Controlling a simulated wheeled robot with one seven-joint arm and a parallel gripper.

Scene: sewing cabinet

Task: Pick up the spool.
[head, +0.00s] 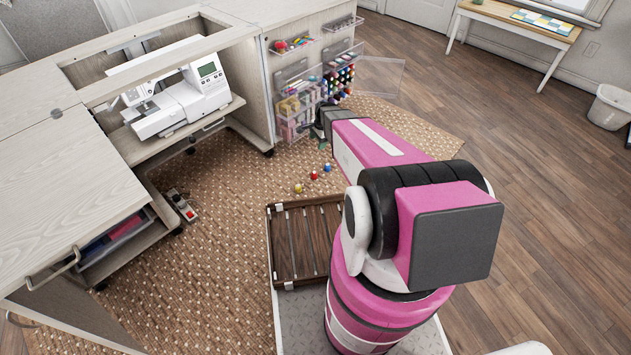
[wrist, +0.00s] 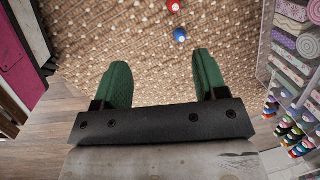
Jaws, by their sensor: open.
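Several small spools lie on the woven rug in the head view: a yellow one (head: 298,188), a red one (head: 313,175) and a blue one (head: 327,167). The wrist view shows the blue spool (wrist: 180,35) beyond my fingertips, with the red spool (wrist: 173,6) cut by the top edge. My gripper (wrist: 160,70) has its two green fingers spread wide, with only rug between them. In the head view my gripper is small and partly hidden by my arm, near the cabinet's clear bins. Which spool the task means cannot be told.
A cabinet door with clear bins (head: 292,120) and a rack of colored spools (head: 340,80) stands close to my gripper. A sewing machine (head: 185,95) sits in the cabinet at left. A foot pedal (head: 181,205) lies on the rug. Open wood floor (head: 480,140) extends right.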

